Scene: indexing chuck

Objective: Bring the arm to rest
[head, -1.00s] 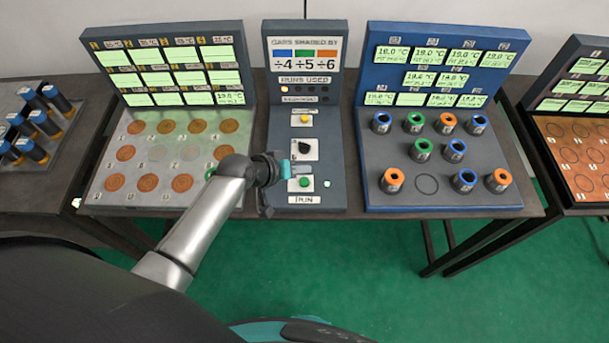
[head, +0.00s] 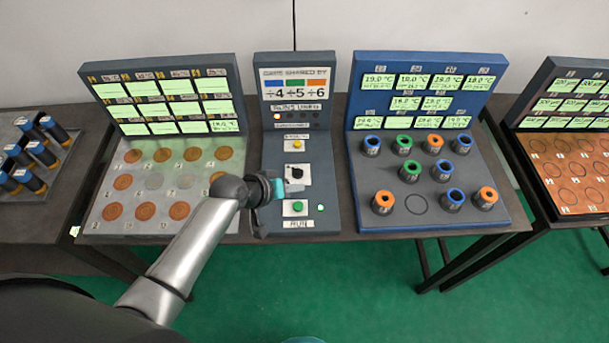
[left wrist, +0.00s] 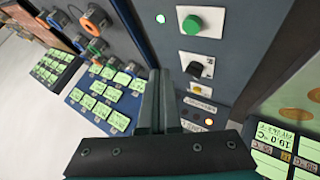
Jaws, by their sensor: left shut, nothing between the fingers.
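My left gripper (head: 288,188) is shut and empty. In the head view it hangs over the grey control panel (head: 264,165), between the black knob (head: 296,174) and the green button (head: 295,208). Its closed fingers also show in the left wrist view (left wrist: 156,100), apart from the green button (left wrist: 192,25) and the black knob (left wrist: 195,67). My left arm reaches in from the lower left.
Left of the panel stands a station with copper discs (head: 123,182). To the right, a blue station (head: 430,170) holds several ringed cylinders and one empty circle. Dark cylinders stand on the far-left table. Green floor (head: 370,290) is clear in front.

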